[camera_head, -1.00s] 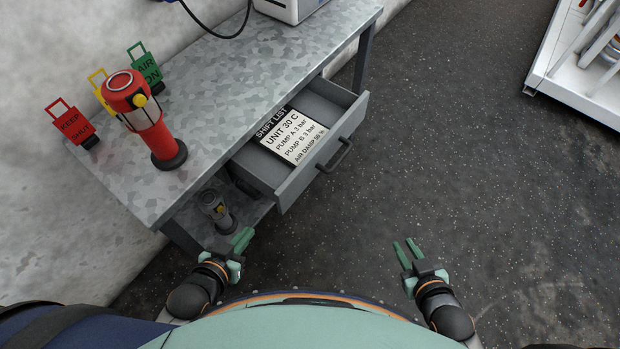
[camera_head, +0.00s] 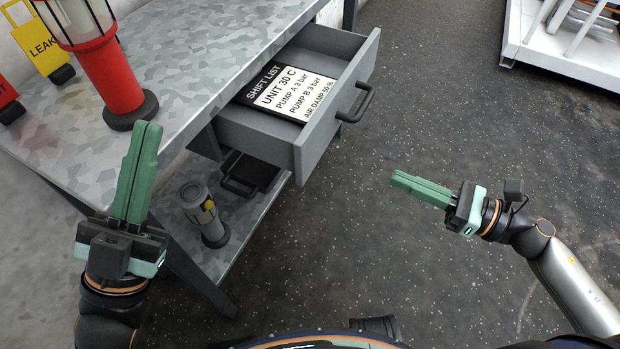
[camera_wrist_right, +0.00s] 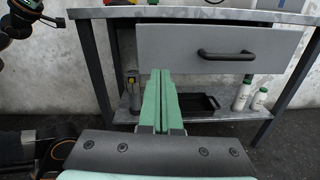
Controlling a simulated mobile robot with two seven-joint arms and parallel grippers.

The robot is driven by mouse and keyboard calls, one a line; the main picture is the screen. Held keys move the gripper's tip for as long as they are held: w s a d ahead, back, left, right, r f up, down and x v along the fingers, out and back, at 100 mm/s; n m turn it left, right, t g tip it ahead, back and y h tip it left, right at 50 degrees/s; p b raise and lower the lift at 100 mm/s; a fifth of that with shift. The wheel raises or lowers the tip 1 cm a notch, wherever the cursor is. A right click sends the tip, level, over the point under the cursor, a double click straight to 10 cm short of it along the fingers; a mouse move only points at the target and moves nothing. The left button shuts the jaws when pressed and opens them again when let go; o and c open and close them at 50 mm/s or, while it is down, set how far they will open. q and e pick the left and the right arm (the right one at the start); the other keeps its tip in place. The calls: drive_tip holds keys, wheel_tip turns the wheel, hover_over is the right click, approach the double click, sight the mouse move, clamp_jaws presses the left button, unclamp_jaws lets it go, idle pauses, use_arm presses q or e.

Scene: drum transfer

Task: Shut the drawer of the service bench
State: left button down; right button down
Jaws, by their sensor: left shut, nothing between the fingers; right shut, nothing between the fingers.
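The grey drawer (camera_head: 325,133) of the service bench (camera_head: 215,62) stands pulled out, with a black bar handle (camera_head: 357,103) on its front. A shift list card (camera_head: 288,91) lies inside it. In the right wrist view the drawer front (camera_wrist_right: 170,50) and its handle (camera_wrist_right: 226,55) face me above the fingertips. My right gripper (camera_head: 420,188) is shut and empty, apart from the drawer, out in front of its face and to the right. My left gripper (camera_head: 137,172) is shut and empty, near the bench's front edge, left of the drawer.
A grey lamp (camera_head: 204,214) and a black tray (camera_head: 250,172) are on the lower shelf. White bottles (camera_wrist_right: 258,99) also stand there. Open floor lies right of the drawer.

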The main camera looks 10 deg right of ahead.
drive_tip(key=n, duration=0.1)
approach(313, 151)
drive_tip(key=shift+g, duration=0.3)
drive_tip(key=x, duration=0.5)
drive_tip(key=shift+w+a+r, duration=0.15)
drive_tip(key=shift+r, duration=0.05)
use_arm(q)
drive_tip(key=shift+s+a+r+m+h, duration=0.15)
drive_tip(key=shift+s+r+m+h, duration=0.25)
drive_tip(key=shift+s+h, duration=0.1)
use_arm(e)
drive_tip(key=shift+w+a+f, duration=0.1)
drive_tip(key=shift+w+a, duration=0.25)
drive_tip(key=shift+a, duration=0.25)
drive_tip(key=shift+w+a, duration=0.25)
drive_tip(key=shift+a, duration=0.05)
drive_tip(key=p+x, duration=0.1)
drive_tip(key=x, duration=1.4)
drive_tip(key=shift+w+a, duration=0.1)
drive_tip(key=shift+a, duration=0.15)
use_arm(q)
drive_tip(key=shift+s+r, duration=0.1)
drive_tip(key=shift+r, duration=0.5)
use_arm(e)
drive_tip(key=shift+w+a+r, duration=0.1)
drive_tip(key=shift+r, duration=0.2)
